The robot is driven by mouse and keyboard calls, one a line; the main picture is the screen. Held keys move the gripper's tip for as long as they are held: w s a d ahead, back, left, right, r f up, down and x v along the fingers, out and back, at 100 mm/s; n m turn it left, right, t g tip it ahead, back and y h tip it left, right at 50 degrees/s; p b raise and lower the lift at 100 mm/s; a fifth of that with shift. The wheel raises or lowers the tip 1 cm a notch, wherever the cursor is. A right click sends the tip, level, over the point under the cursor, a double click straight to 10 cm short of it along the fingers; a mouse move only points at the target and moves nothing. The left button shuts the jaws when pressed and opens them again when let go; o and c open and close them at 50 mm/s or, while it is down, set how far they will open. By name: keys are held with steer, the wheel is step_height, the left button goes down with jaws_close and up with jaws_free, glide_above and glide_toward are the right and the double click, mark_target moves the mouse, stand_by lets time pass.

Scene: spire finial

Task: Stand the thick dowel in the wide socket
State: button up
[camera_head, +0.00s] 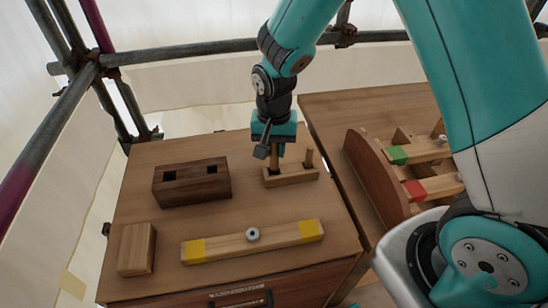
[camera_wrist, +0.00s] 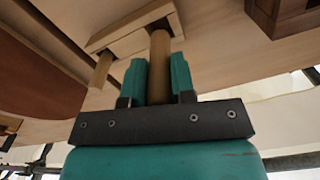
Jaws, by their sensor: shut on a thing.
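The thick dowel (camera_wrist: 159,62) is upright between the two fingers of my gripper (camera_wrist: 159,82), which is shut on it. In the head view my gripper (camera_head: 274,150) is above the left end of a pale wooden rack (camera_head: 292,179). The dowel's lower end is at the rack; I cannot tell whether it is still seated in its hole. A thinner dowel (camera_head: 309,158) stands in the rack's right end, and it also shows in the wrist view (camera_wrist: 100,69). The dark socket block (camera_head: 192,190) lies left of the rack, with two dark openings in its top.
A pale bar with yellow ends (camera_head: 275,235) and a metal knob lies in front. A plain wooden block (camera_head: 137,249) is at front left. A rack with green-marked and red-marked bars (camera_head: 390,165) stands on the right-hand table. Bare tabletop lies between block and rack.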

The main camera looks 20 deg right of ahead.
mark_target(274, 160)
steer(key=shift+f, duration=2)
steer(key=shift+f, duration=0.15)
steer(key=o, duration=0.9)
step_height(274, 160, up, 12)
steer(key=shift+f+b, duration=0.1)
steer(key=shift+b, duration=0.4)
steer(key=s+a+r+n+y, duration=0.1)
steer(key=s+r+n, duration=0.3)
steer(key=s, duration=0.3)
steer(key=s+a+r+n+y, duration=0.1)
steer(key=s+a+r+n, duration=0.1)
steer(key=s+r+n, duration=0.2)
steer(key=s+a+r+n+y, duration=0.1)
steer(key=s+r+n+y, duration=0.1)
steer(key=s, duration=0.8)
steer(key=shift+a+r+n, duration=0.3)
steer(key=shift+r+n, duration=0.6)
steer(key=shift+n, duration=0.3)
